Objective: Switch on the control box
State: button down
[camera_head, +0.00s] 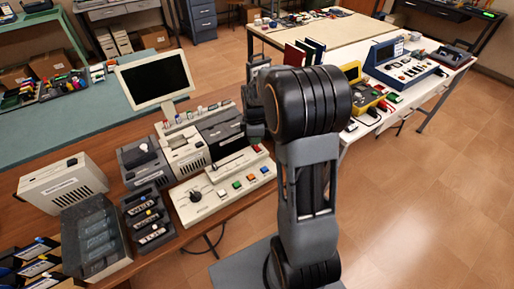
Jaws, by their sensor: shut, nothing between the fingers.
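The likely control box is a beige console (210,206) on the wooden bench. My gripper (228,161) is dark and partly hidden by my arm. It reaches left and down over the back right part of the console, shut and empty. Whether it touches the console is unclear.
A monitor (156,80) stands behind the console, with grey devices (145,162) to its left. A yellow device (364,91) and a blue console (399,66) sit on the right table. Floor at right is clear.

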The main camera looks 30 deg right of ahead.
jog(key=shift+f+b, duration=0.5)
jog(key=shift+f, duration=0.35)
jog(key=shift+r, duration=0.15)
jog(key=shift+r+p, duration=2.75)
jog(key=shift+r, duration=0.7)
